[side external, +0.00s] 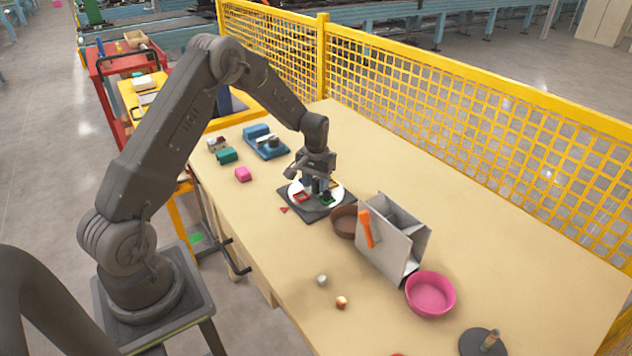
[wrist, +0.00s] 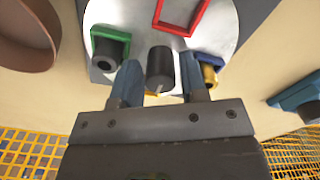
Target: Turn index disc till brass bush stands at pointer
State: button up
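The index disc (side external: 293,187) is a white round plate on a dark square base (side external: 318,214); it also shows in the wrist view (wrist: 222,22). It carries coloured frames, among them red (wrist: 182,30), green and blue. The brass bush (wrist: 209,76) stands at the blue frame, right of my gripper in the wrist view; I cannot make it out in the side view. A dark bush (wrist: 108,48) sits in the green frame. The red pointer (side external: 284,209) lies beside the base. My gripper (wrist: 160,80) is open, its blue fingers either side of a dark post (wrist: 160,68), with gaps visible.
A brown bowl (side external: 343,222) stands close to the disc, with a grey bin (side external: 385,250) beyond it. A pink bowl (side external: 430,294) and small loose parts lie nearer. A blue fixture (side external: 266,143) stands behind. A yellow mesh fence (side external: 460,120) borders the table.

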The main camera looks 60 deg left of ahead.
grip_shut()
dwell(0.3)
jog(key=shift+n, duration=9)
